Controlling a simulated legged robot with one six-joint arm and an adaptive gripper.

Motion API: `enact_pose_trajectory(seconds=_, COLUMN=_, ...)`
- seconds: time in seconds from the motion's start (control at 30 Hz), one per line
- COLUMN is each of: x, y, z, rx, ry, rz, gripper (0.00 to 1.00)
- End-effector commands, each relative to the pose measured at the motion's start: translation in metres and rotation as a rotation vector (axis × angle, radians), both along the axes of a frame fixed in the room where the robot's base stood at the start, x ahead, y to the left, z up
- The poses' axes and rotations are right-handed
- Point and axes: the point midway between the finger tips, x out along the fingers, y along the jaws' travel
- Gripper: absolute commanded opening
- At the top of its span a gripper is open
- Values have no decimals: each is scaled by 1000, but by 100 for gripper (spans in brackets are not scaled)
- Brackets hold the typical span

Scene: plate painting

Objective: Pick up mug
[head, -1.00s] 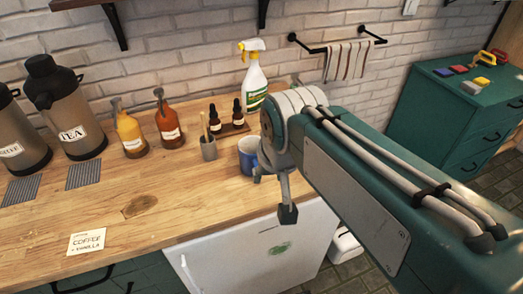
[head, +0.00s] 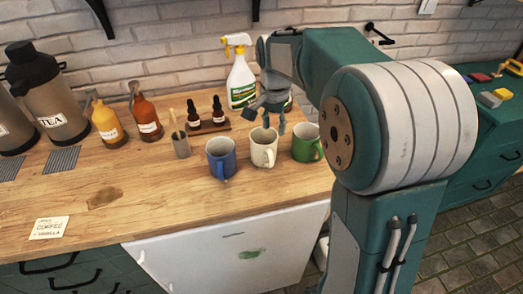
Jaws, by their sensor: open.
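Three mugs stand upright in a row on the wooden counter: a blue mug (head: 220,158), a white mug (head: 263,148) and a green mug (head: 306,144). My gripper (head: 268,124) points down above the white mug, fingers apart, with one fingertip overlapping the mug's far rim in the picture. I cannot tell whether it touches the mug. Nothing shows between the fingers. My arm passes close to the right side of the green mug in the picture.
A spray bottle (head: 241,80) and two dropper bottles on a wooden tray (head: 215,126) stand behind the mugs. A stirrer cup (head: 181,145), syrup bottles (head: 146,117) and a tea dispenser (head: 62,98) are left.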

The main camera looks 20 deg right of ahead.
Motion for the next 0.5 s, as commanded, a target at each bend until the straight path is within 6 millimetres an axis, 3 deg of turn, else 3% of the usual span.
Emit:
enact_pose_trajectory(seconds=0.1, x=-1, y=-2, z=-20, rx=1, ry=3, rz=-1, gripper=48)
enact_pose_trajectory(seconds=0.33, x=-1, y=1, z=-39, rx=0, ry=3, rz=1, gripper=48)
enact_pose_trajectory(seconds=0.5, x=0, y=6, z=-66, rx=0, ry=4, rz=1, gripper=48)
